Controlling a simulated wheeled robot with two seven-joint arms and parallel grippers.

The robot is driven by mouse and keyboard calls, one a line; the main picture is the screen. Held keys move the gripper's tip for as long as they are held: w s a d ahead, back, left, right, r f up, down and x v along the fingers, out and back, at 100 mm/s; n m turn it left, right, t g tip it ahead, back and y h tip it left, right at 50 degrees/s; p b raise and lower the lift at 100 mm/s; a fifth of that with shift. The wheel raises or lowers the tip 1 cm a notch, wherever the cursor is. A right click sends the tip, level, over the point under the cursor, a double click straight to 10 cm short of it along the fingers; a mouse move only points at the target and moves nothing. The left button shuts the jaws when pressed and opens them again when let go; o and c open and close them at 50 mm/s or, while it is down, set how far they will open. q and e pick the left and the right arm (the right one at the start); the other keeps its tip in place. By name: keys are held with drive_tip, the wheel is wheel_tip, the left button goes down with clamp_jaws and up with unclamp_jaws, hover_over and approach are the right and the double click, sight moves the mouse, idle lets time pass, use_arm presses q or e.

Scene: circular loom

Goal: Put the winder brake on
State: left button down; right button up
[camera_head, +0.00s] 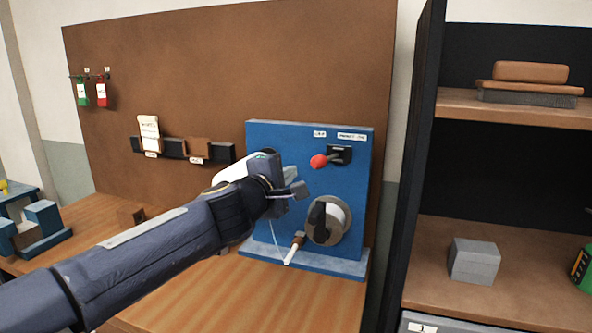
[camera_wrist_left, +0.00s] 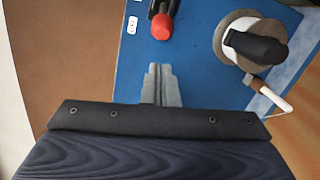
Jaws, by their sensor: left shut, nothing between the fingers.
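A blue panel (camera_head: 290,140) stands upright on the bench and carries a lever with a red knob (camera_head: 319,161) on a black mount (camera_head: 341,154). The red knob also shows at the top of the left wrist view (camera_wrist_left: 162,26). Below the lever is a round winder with a white spool (camera_head: 341,217) and a black piece (camera_head: 317,219) across its front; the black piece shows in the left wrist view (camera_wrist_left: 258,46). My left gripper (camera_head: 300,189) is shut and empty in front of the panel, left of and below the red knob, apart from it. My right gripper is out of view.
A white rod with a brown collar (camera_head: 298,241) sticks out at the panel's base. Red (camera_head: 102,92) and green (camera_head: 82,92) tags hang on the brown board. A dark shelf with a grey block (camera_head: 474,261) stands at right. The bench front (camera_head: 240,300) is clear.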

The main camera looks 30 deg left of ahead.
sight(326, 160)
use_arm(q)
drive_tip(key=w+a, duration=0.1)
drive_tip(key=w, duration=0.8)
drive_tip(key=shift+f+b, duration=0.3)
drive_tip(key=shift+b, duration=0.1)
